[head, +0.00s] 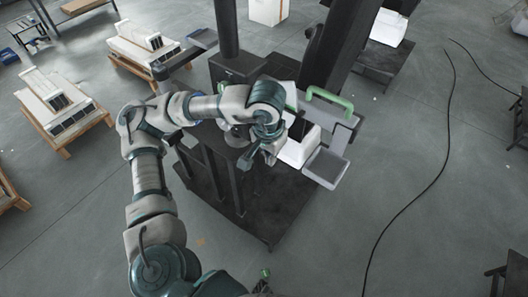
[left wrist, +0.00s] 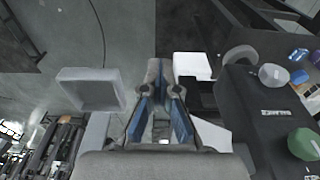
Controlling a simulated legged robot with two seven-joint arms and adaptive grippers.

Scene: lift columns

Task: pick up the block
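My left gripper (head: 262,158) hangs over the dark platform, close to the left side of a white block-like box (head: 298,150). A contact between them cannot be made out. In the left wrist view my left gripper (left wrist: 160,75) points ahead with blue-lined fingers drawn close together at the far end; whether they are fully shut is unclear. A small white block (left wrist: 193,65) sits just right of the fingertips, and a larger white surface (left wrist: 212,135) lies right of the finger bases. Nothing is clearly held.
A green handle (head: 330,98) and a grey tray (head: 326,167) stand right of the white box; the tray also shows in the left wrist view (left wrist: 90,88). A dark column (head: 335,45) rises behind. Pallets (head: 65,115) stand left. A cable (head: 425,190) crosses open floor at right.

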